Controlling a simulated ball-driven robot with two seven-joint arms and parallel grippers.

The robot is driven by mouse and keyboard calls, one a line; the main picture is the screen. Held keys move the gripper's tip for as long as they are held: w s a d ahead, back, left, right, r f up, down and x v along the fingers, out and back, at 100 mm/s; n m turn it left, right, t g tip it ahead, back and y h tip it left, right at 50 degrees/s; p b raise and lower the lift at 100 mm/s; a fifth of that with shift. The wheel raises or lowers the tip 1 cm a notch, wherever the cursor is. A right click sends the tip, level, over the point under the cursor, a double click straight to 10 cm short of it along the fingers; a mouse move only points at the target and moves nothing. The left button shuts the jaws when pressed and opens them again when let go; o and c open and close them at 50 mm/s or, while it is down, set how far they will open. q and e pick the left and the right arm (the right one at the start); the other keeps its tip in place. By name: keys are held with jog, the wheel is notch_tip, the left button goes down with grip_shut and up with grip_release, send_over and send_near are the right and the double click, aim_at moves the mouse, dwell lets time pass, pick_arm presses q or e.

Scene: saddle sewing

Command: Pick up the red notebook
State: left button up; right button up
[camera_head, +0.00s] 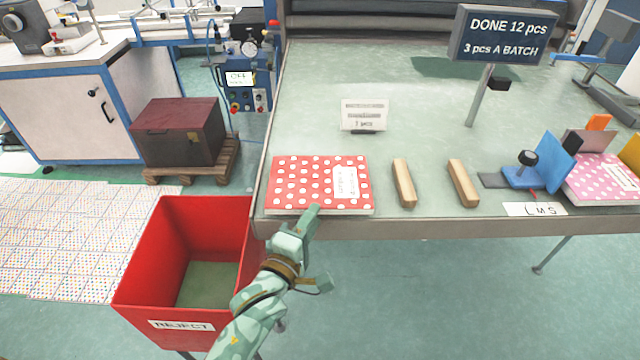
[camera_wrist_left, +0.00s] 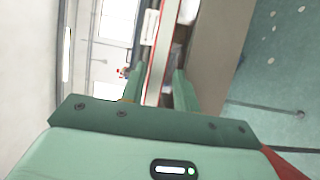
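The red notebook (camera_head: 312,182) with white dots and a white label lies flat at the left front corner of the table, its near side along the table's front edge. My left gripper (camera_head: 314,212) is at the middle of that near side. In the left wrist view, its two fingers (camera_wrist_left: 158,88) are apart, with a thin red-and-white edge of the notebook (camera_wrist_left: 157,62) between them. Whether either finger touches the notebook cannot be told. My right gripper is not in view.
Two wooden blocks (camera_head: 404,183) (camera_head: 463,183) lie right of the notebook on the table (camera_head: 400,85). A small sign (camera_head: 364,115) stands behind it. A pink dotted notebook (camera_head: 600,180) is at the far right. A red reject bin (camera_head: 142,262) stands below, left of my arm.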

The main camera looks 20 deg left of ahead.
aim_at(320, 198)
pick_arm(q)
jog(key=w, duration=0.2)
jog(key=w+b, duration=0.1)
jog(key=w, duration=0.2)
jog(key=shift+w+d+r, duration=0.1)
jog(key=shift+w+d, duration=0.1)
jog(key=shift+w, duration=0.05)
jog(key=shift+s, duration=0.1)
jog(key=shift+c, duration=0.6)
grip_shut()
jog(key=shift+r, duration=0.1)
notch_tip(320, 198, up, 10)
jog(key=p, duration=0.4)
